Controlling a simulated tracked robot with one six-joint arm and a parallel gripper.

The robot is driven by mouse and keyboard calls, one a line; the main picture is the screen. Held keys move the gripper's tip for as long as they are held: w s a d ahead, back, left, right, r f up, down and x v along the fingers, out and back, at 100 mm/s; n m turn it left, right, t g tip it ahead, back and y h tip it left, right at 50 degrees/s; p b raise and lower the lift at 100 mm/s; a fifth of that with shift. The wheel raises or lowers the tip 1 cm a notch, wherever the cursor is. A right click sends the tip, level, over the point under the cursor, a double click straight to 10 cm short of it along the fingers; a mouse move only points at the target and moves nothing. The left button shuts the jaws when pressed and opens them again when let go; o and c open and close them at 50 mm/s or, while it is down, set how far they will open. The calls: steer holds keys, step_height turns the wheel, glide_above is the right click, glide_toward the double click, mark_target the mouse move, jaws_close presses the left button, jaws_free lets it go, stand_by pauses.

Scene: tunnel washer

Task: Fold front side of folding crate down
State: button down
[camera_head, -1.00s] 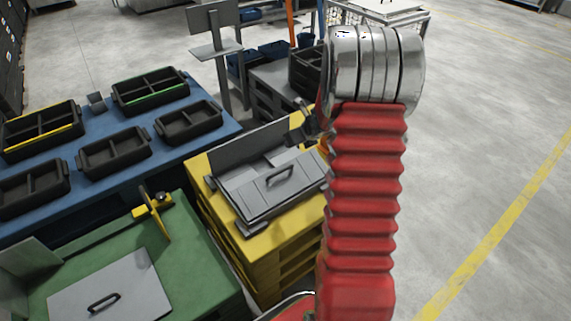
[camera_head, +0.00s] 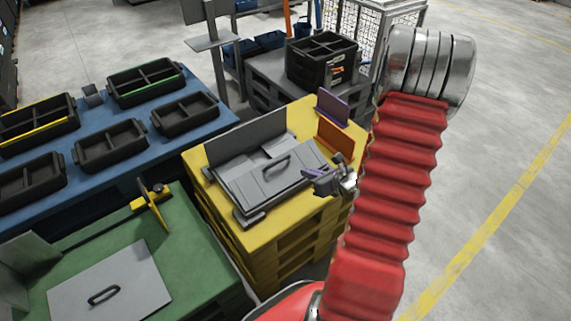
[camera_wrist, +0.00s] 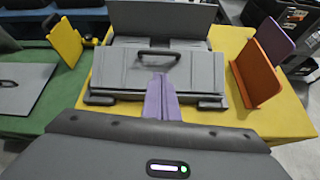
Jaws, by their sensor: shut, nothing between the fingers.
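The grey folding crate sits on a yellow pallet stack; its back wall (camera_head: 247,140) stands upright. A grey panel with a dark handle (camera_head: 272,168) lies low and inward at the front. In the wrist view this front panel (camera_wrist: 130,75) is straight ahead, below the upright back wall (camera_wrist: 165,18). I cannot tell whether the panel lies fully flat. My gripper (camera_head: 312,173) is shut and empty at the right front end of the crate. In the wrist view its purple fingers (camera_wrist: 162,98) overlap the panel's lower middle; I cannot tell if they touch it.
A purple plate (camera_head: 333,107) and an orange bracket (camera_head: 336,140) stand on the yellow surface right of the crate. A green table (camera_head: 190,265) is at left, with a blue table holding black trays behind. A black box (camera_head: 320,60) stands farther back.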

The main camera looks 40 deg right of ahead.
steer(key=shift+w+r+n, duration=0.15)
steer(key=shift+r+n, duration=0.1)
steer(key=shift+n, duration=0.35)
steer(key=shift+w, duration=0.15)
glide_above(286, 176)
steer(key=f, duration=0.7)
steer(key=shift+a, duration=0.2)
steer(key=shift+d, duration=0.15)
